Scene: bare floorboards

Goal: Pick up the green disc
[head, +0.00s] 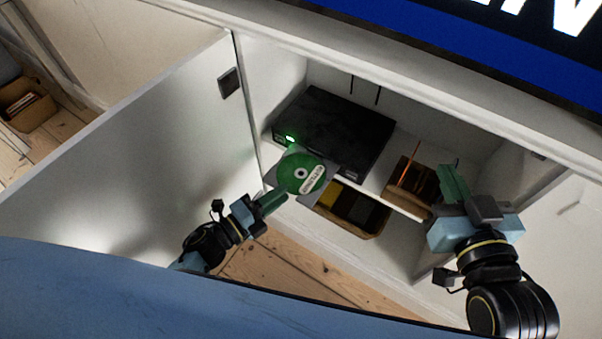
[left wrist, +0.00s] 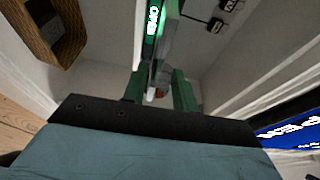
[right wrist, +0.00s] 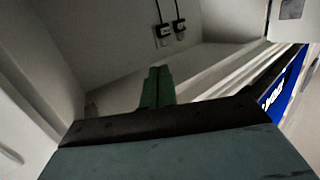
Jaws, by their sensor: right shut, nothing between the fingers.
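My left gripper (head: 274,200) is at the disc's lower left edge in the head view. In the left wrist view its fingers (left wrist: 159,90) stand apart, with the disc and tray seen nearly edge-on ahead and partly between them. Whether they touch is unclear. My right gripper (head: 453,184) is shut and empty at the cabinet's right; its fingers (right wrist: 157,88) are together in the right wrist view.
The player stands on a white cabinet shelf (head: 375,184). A wooden box (head: 412,182) sits right of it, close to my right gripper. A lower wooden box (head: 352,210) is under the shelf. The open cabinet door (head: 130,150) stands left. A blue screen (head: 440,35) is above.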

